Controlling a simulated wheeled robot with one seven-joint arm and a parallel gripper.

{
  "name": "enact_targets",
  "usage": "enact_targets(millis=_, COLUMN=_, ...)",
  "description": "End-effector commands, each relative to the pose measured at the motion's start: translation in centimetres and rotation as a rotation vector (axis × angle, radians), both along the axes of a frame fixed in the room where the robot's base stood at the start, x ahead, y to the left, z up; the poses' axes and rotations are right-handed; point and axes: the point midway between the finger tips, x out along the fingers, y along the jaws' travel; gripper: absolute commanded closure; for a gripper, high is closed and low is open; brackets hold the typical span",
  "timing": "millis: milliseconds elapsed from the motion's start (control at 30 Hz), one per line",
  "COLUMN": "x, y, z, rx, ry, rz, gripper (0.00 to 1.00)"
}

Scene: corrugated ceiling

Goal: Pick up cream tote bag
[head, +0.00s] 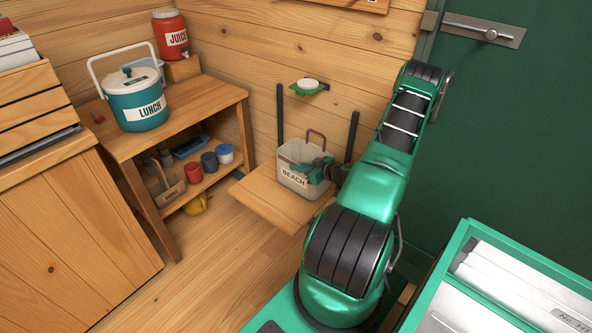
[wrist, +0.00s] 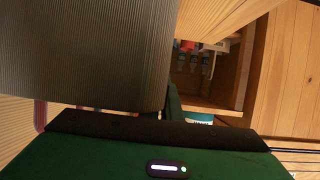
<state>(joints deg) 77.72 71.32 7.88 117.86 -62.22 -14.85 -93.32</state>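The cream tote bag (head: 292,179), marked BEACH and with a dark red handle (head: 316,136), stands upright on a low wooden shelf in the head view. My green gripper (head: 318,170) is at the bag's right side and covers part of it. In the wrist view, a large grey-brown ribbed surface (wrist: 85,50), seemingly the bag's side in shade, fills the upper left close to the camera. A reddish strip at the left looks like its handle. One dark green finger shows beside its right edge. The other finger is hidden, so I cannot tell whether it grips.
The shelf (head: 258,203) has a bare front left part. Dark uprights stand behind the bag, with a small green wall bracket (head: 309,88) above. To the left, a wooden table (head: 205,97) holds a LUNCH cooler (head: 137,97) and red JUICE jug (head: 170,35). A green-edged cart (head: 445,262) is front right.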

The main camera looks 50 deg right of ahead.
Motion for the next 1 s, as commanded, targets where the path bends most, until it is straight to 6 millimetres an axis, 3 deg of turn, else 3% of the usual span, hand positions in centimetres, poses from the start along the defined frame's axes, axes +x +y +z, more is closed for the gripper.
enact_targets(millis=300, x=0.1, y=0.0, z=3.8, rx=-0.004, ry=-0.001, rz=0.002, gripper=1.00)
enact_targets(millis=700, x=0.2, y=8.5, z=8.7, rx=0.002, ry=-0.001, rz=0.002, gripper=1.00)
enact_targets(millis=1000, x=0.2, y=11.4, z=10.4, rx=0.001, ry=-0.001, rz=0.000, gripper=1.00)
